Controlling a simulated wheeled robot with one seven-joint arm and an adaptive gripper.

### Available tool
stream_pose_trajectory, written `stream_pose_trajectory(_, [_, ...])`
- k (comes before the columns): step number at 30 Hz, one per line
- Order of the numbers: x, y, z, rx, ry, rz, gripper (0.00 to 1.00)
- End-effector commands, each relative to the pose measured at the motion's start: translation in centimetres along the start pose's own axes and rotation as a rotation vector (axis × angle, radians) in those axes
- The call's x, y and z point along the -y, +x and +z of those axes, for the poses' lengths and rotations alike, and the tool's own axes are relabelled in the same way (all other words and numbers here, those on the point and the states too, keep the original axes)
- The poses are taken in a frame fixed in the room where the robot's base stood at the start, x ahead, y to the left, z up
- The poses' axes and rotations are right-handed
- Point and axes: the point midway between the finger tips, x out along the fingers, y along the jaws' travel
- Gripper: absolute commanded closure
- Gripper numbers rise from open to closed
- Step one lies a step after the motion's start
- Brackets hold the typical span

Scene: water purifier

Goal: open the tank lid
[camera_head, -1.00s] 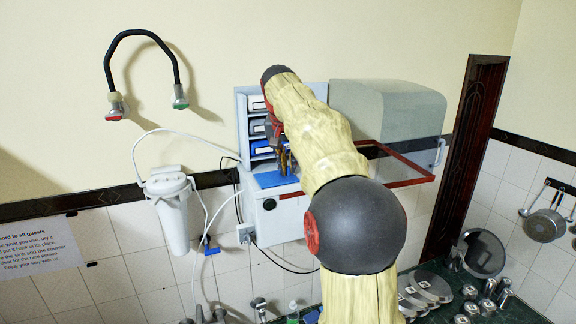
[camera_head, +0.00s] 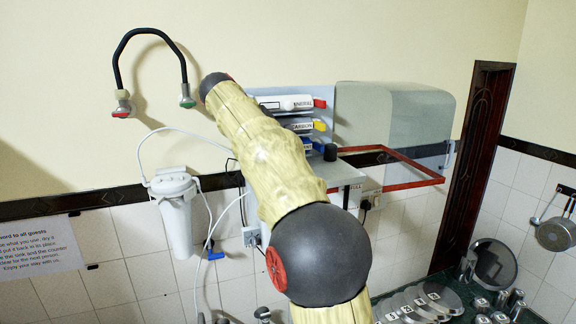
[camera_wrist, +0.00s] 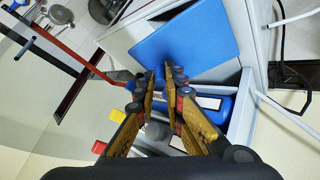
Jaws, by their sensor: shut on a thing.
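The blue tank lid (camera_wrist: 190,42) shows in the wrist view as a flat panel on the white tank body (camera_wrist: 245,35). My gripper (camera_wrist: 160,72) has its two fingertips close together at the lid's near corner, shut on the lid there. The exact contact is small and partly covered by the fingers. I cannot tell how far the lid is tilted. In the head view my arm hides the gripper and the lid, while part of the white tank body (camera_head: 345,176) shows to the right of my arm.
Labelled filter cartridges with red (camera_head: 319,103), yellow and blue ends sit behind the tank. A translucent grey cover (camera_head: 415,115) with a red frame (camera_head: 425,172) reaches out to the right. A white filter canister (camera_head: 177,215) hangs on the left wall. Pans and metal jars stand below right.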

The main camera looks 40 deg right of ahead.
Motion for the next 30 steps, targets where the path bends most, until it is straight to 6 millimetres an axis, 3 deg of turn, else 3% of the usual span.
stream_pose_trajectory(15, [3.0,-4.2,0.5,-0.276,-0.160,0.375,1.00])
stream_pose_trajectory(30, [5.7,-6.5,1.5,-0.483,-0.279,0.667,1.00])
